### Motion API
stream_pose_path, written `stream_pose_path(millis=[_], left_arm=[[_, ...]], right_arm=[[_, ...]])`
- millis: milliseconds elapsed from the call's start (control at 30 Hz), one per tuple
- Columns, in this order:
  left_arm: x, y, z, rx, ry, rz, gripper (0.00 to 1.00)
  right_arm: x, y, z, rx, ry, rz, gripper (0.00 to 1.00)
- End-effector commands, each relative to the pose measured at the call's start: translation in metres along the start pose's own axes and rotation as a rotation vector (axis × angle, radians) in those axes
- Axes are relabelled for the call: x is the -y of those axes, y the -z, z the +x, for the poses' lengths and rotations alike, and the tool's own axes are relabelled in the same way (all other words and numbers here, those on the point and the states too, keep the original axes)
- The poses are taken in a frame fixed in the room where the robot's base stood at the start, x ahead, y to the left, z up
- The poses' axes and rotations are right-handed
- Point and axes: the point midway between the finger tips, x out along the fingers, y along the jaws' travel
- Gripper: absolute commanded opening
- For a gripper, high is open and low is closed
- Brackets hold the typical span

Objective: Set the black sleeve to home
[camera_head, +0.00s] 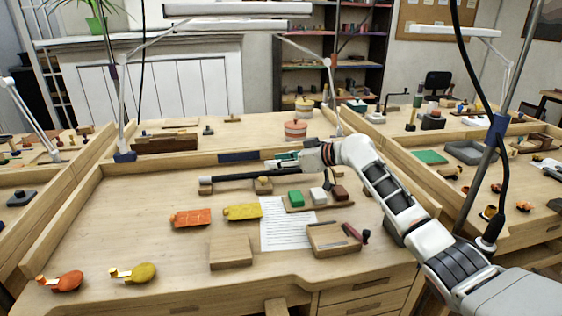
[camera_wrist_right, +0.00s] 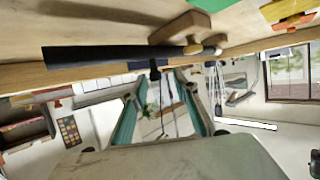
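The black sleeve (camera_head: 232,177) is a long dark tube lying level along the back of the bench, around or along a rod on wooden supports. In the right wrist view the sleeve (camera_wrist_right: 115,55) crosses above the fingertips, with a brass-coloured end beside it at the right. My right gripper (camera_head: 276,163) is at the right part of the sleeve, close to its back side. My left gripper is not in view.
Wooden supports (camera_head: 263,186) hold the rod. A tray of coloured blocks (camera_head: 320,205), a paper sheet (camera_head: 285,232), a wooden box (camera_head: 333,240) and orange (camera_head: 192,217) and yellow (camera_head: 242,211) pieces lie in front. The bench's left side is mostly clear.

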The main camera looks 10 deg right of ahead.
Motion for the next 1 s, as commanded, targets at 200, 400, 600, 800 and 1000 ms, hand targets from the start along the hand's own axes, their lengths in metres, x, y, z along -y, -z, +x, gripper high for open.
stream_pose_path(millis=[200, 400, 600, 800, 1000], left_arm=[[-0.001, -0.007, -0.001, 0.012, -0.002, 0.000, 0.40], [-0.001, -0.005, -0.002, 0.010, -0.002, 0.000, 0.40], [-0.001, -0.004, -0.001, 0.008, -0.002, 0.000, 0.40], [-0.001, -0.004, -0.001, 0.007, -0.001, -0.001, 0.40], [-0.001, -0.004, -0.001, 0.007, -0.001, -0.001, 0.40]], right_arm=[[-0.002, -0.001, -0.001, 0.002, -0.002, 0.000, 0.29], [-0.003, -0.002, -0.012, 0.001, -0.004, 0.000, 0.29], [-0.004, -0.002, -0.046, 0.002, -0.006, -0.003, 0.29], [-0.002, -0.001, -0.086, 0.003, -0.004, -0.004, 0.29], [-0.001, -0.001, -0.112, 0.002, -0.003, -0.001, 0.29]])
